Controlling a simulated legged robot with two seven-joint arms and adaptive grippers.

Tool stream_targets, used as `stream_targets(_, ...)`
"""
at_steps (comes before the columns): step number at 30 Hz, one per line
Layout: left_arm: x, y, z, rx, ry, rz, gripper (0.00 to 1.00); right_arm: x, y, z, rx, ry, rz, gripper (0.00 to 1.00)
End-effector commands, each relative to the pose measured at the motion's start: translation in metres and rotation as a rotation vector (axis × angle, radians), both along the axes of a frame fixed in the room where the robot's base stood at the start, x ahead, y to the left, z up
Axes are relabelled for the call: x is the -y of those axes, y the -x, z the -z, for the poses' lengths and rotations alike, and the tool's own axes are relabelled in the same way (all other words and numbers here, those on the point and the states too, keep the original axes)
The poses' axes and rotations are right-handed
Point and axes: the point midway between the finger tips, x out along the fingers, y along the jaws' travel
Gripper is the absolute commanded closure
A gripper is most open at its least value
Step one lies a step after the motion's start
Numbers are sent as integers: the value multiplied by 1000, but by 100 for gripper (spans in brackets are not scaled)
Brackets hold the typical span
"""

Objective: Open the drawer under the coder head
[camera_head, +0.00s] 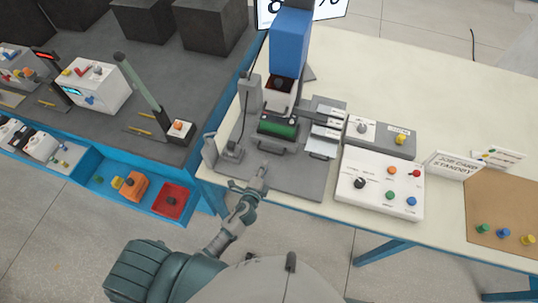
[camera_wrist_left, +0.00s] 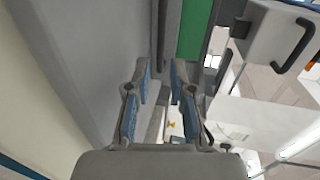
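The coder head (camera_head: 289,45) is a tall blue unit on a grey base plate at the near left of the cream table. Below it a green block (camera_head: 278,126) sits in a dark holder. A dark bar handle (camera_head: 270,148) shows at the front below the green block; I see no gap that marks an open drawer. A dark handle (camera_wrist_left: 297,50) on a grey block is at the upper right of the left wrist view. My left gripper (camera_head: 250,179) is just in front of the handle, apart from it. In the left wrist view its fingers (camera_wrist_left: 162,72) are apart and empty. My right gripper is out of view.
A white button panel (camera_head: 381,184) stands to the right, beside a grey box with knobs (camera_head: 380,137). A blue-edged bench with an orange block (camera_head: 135,186) and a red tray (camera_head: 182,192) lies left.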

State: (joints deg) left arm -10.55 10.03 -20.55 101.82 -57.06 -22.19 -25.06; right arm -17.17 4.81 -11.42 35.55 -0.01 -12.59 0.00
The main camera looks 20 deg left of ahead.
Motion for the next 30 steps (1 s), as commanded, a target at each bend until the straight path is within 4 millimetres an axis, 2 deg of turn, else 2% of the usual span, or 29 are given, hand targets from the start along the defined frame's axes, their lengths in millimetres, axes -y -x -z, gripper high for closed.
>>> stream_targets(1,1,-13,1,1,1,0,77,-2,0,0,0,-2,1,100)
stream_targets(6,2,-45,9,0,0,0,77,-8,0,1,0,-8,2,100)
stream_targets(12,2,-65,14,-1,2,-1,77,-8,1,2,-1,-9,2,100)
stream_targets(22,2,-68,15,-1,1,0,77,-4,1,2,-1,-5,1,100)
stream_targets(23,2,-68,15,-1,1,0,82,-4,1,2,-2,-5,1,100)
stream_targets(25,2,-68,15,-1,1,0,100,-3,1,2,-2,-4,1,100)
stream_targets(30,2,-68,16,-2,1,-1,100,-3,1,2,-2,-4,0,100)
